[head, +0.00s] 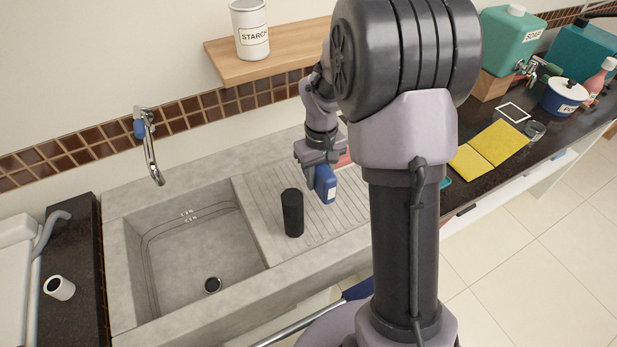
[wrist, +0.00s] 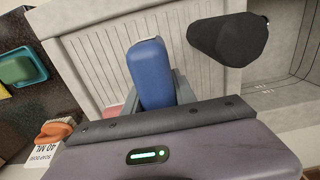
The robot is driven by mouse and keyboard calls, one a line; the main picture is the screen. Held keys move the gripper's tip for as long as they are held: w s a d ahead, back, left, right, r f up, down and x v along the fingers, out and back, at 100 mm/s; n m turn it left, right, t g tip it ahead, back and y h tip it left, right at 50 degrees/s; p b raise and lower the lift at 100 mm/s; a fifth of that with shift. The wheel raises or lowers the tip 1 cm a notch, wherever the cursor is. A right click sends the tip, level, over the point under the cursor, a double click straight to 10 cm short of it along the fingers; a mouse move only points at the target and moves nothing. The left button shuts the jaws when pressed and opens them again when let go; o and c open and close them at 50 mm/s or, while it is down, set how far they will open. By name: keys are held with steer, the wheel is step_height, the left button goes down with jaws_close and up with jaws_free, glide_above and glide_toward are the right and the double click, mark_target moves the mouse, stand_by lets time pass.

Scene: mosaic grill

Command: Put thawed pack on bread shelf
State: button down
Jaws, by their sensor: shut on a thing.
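A blue pack (head: 326,184) with a pale label hangs in my gripper (head: 319,166) over the ribbed drainboard beside the sink. In the wrist view, the blue pack (wrist: 150,72) stands between the grey fingers of my gripper (wrist: 156,95), which are shut on it. I cannot tell for sure whether its lower end touches the drainboard. A wooden wall shelf (head: 222,70) holds a white tin marked STARCH (head: 250,30). No shelf is labelled as the bread shelf, and my arm hides part of the wall.
A black cylinder (head: 292,213) stands upright on the drainboard, close left of the pack. The sink basin (head: 190,240) and a wall tap (head: 150,150) are further left. Yellow cloths (head: 495,142), a pot (head: 562,98) and soap dispenser (head: 512,40) occupy the right counter.

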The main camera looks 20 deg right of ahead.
steer(key=f+b, duration=0.1)
steer(key=f, duration=0.2)
steer(key=f+b, duration=0.1)
steer(key=f, duration=0.2)
steer(key=s+f+b, duration=0.1)
steer(key=f, duration=0.2)
steer(key=shift+f, duration=0.2)
steer(key=c, duration=1)
jaws_free()
